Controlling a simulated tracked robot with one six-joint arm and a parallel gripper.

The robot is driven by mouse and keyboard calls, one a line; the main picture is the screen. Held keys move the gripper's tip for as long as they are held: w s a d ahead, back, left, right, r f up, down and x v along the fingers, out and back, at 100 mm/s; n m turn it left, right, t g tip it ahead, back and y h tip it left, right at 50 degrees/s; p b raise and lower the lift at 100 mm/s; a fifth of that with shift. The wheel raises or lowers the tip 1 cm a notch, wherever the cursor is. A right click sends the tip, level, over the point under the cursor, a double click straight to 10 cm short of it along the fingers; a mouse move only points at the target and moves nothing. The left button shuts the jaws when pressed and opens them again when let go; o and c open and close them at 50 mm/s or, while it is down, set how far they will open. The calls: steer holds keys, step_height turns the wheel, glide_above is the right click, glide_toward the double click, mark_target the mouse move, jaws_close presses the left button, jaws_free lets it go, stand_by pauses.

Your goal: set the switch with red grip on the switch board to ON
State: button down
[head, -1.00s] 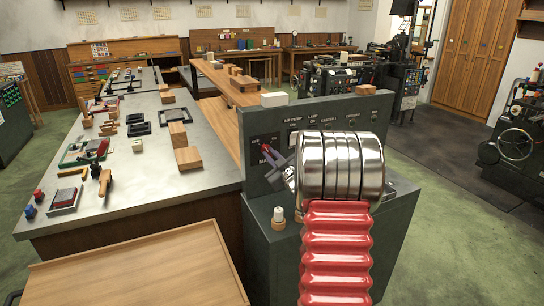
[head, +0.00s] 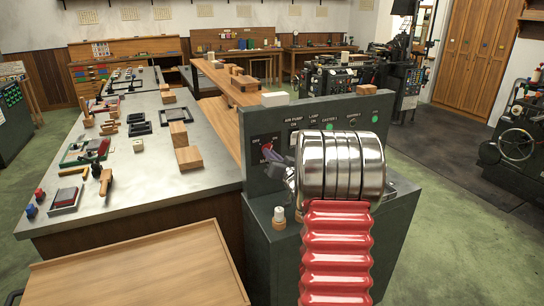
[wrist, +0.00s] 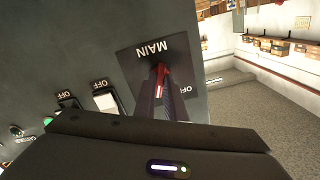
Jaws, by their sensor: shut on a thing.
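The dark green switch board (head: 290,122) stands upright on a cabinet in the head view. The switch with the red grip (wrist: 160,76) sits on a black plate (wrist: 150,52) marked MAIN in the wrist view. Its grip also shows small in the head view (head: 266,147). My gripper (wrist: 164,96) is shut on the red grip, its fingers on either side; the head view shows it (head: 271,152) at the board's left part. The fingers hide part of the switch, and I cannot read its ON mark. Green lamps (head: 328,126) (head: 375,118) glow on the board.
A white block (head: 274,99) lies on the board's top edge. A small white-topped knob (head: 279,213) stands on the cabinet. My arm hides much of the board.

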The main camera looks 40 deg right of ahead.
steer(key=m, duration=0.4)
steer(key=shift+f, duration=0.1)
stand_by(0.5)
steer(key=c, duration=1.8)
jaws_free()
steer(key=shift+s, duration=0.1)
steer(key=v, duration=1.3)
steer(key=shift+s+a, duration=0.15)
steer(key=shift+s, duration=0.15)
